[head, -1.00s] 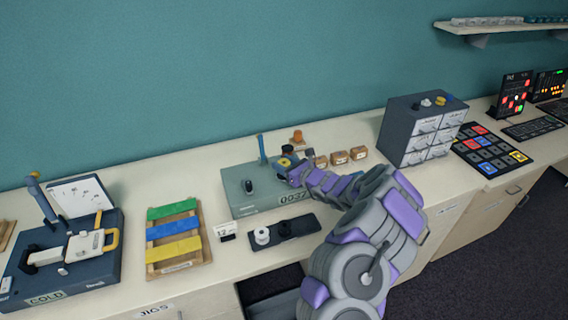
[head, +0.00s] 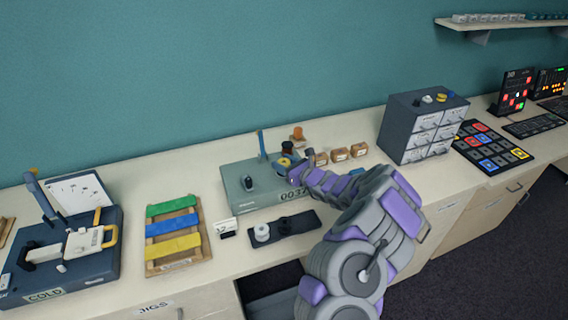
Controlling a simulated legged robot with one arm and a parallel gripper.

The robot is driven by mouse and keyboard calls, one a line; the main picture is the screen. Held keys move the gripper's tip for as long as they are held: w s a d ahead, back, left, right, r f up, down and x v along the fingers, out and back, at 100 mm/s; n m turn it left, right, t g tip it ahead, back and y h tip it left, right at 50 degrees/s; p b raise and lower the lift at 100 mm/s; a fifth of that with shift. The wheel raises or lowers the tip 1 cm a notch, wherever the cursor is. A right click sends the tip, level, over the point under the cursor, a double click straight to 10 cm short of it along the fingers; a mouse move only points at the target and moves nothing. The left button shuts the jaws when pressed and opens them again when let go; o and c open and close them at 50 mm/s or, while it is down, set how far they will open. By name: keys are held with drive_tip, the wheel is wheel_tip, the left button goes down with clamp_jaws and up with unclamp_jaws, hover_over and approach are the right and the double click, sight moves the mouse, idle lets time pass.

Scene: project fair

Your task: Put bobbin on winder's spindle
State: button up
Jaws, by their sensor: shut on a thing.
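The winder (head: 236,199) is a grey-green box with a 0037 counter on its front, a blue upright lever (head: 262,144) at the back and a dark knob (head: 248,182) on top. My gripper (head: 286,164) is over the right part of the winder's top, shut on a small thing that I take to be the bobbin. The bobbin is mostly hidden by the gripper, and so is the spindle. A dark round part (head: 287,148) shows just behind the gripper. I cannot tell whether the bobbin is around the spindle or above it.
In front of the winder, a black tray (head: 300,222) holds a white spool (head: 261,232). Small wooden boxes (head: 340,154) and a grey drawer cabinet (head: 400,125) stand to the right. A rack of coloured bars (head: 173,227) and a dark machine (head: 75,270) are left.

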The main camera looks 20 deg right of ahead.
idle(0.3)
drive_tip(key=o, duration=1.1)
drive_tip(key=p+v, duration=0.3)
drive_tip(key=v, duration=1.4)
drive_tip(key=shift+s, duration=0.15)
drive_tip(key=shift+d, duration=0.15)
drive_tip(key=shift+r, duration=0.1)
